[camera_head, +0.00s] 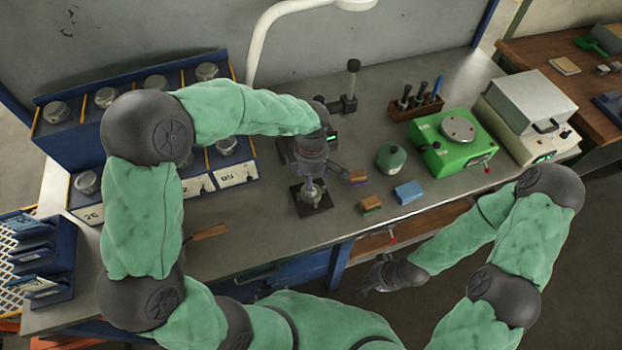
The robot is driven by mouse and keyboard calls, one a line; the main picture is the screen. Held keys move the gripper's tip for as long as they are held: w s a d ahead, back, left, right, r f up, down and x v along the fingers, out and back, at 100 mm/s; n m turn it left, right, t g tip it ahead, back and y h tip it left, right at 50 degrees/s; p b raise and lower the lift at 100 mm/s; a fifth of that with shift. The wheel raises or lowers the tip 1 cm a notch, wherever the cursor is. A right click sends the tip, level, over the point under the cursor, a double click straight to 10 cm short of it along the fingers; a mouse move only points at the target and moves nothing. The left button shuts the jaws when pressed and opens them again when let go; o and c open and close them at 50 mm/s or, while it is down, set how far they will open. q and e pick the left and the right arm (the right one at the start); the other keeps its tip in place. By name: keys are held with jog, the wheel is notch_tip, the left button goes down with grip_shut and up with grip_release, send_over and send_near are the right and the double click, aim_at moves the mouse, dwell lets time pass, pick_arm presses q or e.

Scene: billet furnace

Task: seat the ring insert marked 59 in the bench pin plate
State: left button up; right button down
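The bench pin plate (323,208), a small dark square plate, lies near the bench's front edge. A grey metal upright piece stands at its middle; whether a ring is around it I cannot tell. My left gripper (312,172) points down just over the plate, and its fingers are largely hidden by my wrist. Whether it holds anything is not clear. My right gripper (372,282) is low beyond the bench's front edge, apart from the plate; its finger opening is too small to read. Grey round metal pieces sit in labelled bins (235,176) at left; no 59 is clearly readable.
Small blocks (408,192) and a green round container (391,157) stand right of the plate. Behind are a green machine (452,152), a wooden tool rack (415,108) and a lamp arm (262,40). A wooden-handled tool (208,232) lies at left. Bare bench shows between bins and plate.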

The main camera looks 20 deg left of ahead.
pick_arm(q)
notch_tip(320, 180, up, 6)
jog(key=p, duration=0.3)
dwell(0.4)
dwell(0.6)
